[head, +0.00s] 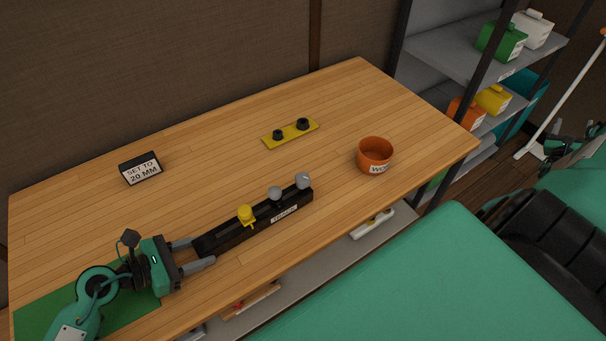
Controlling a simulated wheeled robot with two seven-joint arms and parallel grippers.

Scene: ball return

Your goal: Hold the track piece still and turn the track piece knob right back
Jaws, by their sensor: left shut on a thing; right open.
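The track piece (234,236) is a long black bar with a white label. It lies slantwise on the table near the front edge. A yellow knob (246,214) stands near its middle, a round grey knob (275,193) further right, and a grey knob (303,180) at its far right end. My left gripper (205,252) is shut on the track piece's left end, one finger on each side. My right gripper (570,142) is at the far right edge, off the table, open and far from the track piece. Its fingers are hard to make out.
A sign reading "SET TO 20 MM" (141,169) stands at the back left. A green mat (36,311) lies front left. Shelves (440,50) stand right.

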